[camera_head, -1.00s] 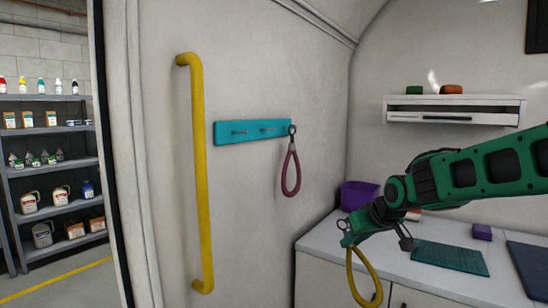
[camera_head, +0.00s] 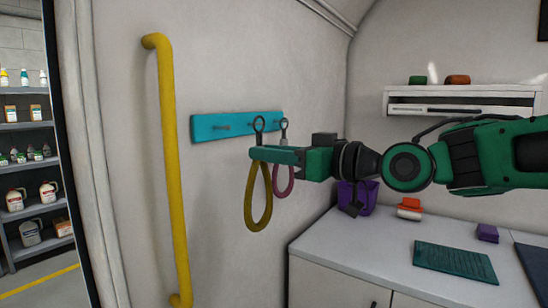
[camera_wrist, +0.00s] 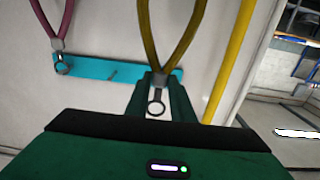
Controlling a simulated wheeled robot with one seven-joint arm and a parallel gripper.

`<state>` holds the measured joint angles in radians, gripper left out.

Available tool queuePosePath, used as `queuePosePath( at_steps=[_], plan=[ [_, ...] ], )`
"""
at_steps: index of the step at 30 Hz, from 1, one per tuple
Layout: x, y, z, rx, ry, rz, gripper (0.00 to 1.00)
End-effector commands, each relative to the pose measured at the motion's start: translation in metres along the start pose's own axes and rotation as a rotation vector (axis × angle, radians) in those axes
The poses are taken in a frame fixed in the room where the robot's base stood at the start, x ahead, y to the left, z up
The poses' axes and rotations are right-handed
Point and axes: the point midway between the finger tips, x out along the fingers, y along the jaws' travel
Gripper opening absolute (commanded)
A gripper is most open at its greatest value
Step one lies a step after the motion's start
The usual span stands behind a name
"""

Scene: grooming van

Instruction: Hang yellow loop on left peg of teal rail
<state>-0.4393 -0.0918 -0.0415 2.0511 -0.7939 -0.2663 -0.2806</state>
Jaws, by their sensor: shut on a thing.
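The teal rail (camera_head: 204,131) is fixed to the wall. Its left peg (camera_head: 222,127) is bare. My gripper (camera_head: 257,153) is shut on the yellow loop (camera_head: 250,212), which hangs below the jaws with its metal ring (camera_head: 259,124) sticking up above them. In the head view the ring overlaps the rail right of the left peg; I cannot tell its distance from the wall. In the wrist view, which looks upside down, the yellow loop (camera_wrist: 146,30) and ring (camera_wrist: 155,108) are between my fingers, apart from any visible peg. The left peg is hidden there.
A pink loop (camera_head: 284,182) hangs at the rail's right end, partly behind my gripper. A yellow grab bar (camera_head: 169,170) stands left of the rail. A counter (camera_head: 380,255) with a purple bin (camera_head: 368,196) is at the right.

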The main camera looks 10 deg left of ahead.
Motion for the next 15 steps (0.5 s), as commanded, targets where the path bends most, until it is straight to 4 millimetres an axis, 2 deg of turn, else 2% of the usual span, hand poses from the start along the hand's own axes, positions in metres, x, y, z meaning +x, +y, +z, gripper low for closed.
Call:
queuePosePath(
  at_steps=[4,15],
  plan=[
    [0.013,-0.009,0.001,0.000,-0.002,-0.016,0.00],
    [0.036,-0.014,0.003,0.000,-0.002,-0.023,0.00]
  ],
)
